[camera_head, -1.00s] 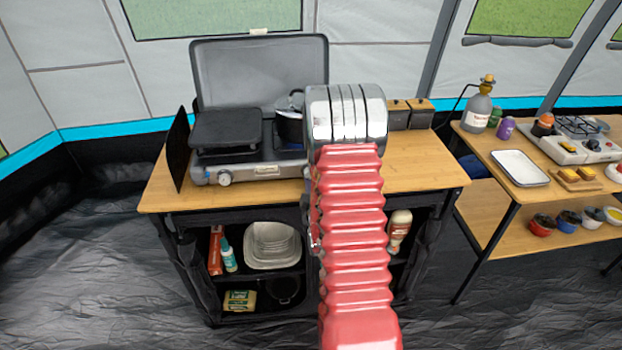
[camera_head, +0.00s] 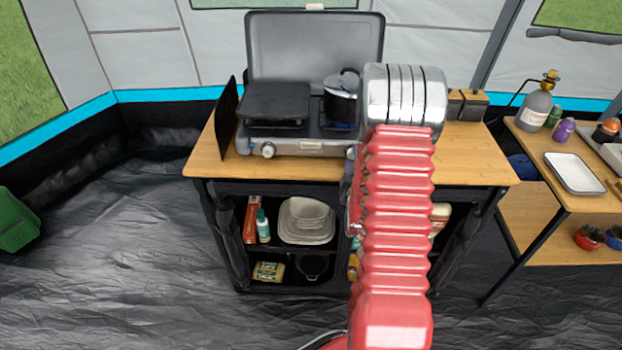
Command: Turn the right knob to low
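A grey camp stove (camera_head: 285,142) with its lid raised stands on the wooden table. One round knob (camera_head: 268,149) shows on the left of its front panel. The right end of the panel is hidden behind my arm, and no right knob is visible. A dark pot (camera_head: 341,106) with a lid stands on the right burner; a bit of blue shows beneath it, but I cannot tell whether it is flame. My red and silver arm reaches up in front of the table. My gripper is not visible.
A black griddle (camera_head: 275,104) covers the stove's left side. A dark upright panel (camera_head: 228,117) stands left of the stove. Dishes and bottles fill the shelves below. A side table with a white tray (camera_head: 574,173) and gas bottle (camera_head: 537,107) is at right. Floor at left is mostly clear.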

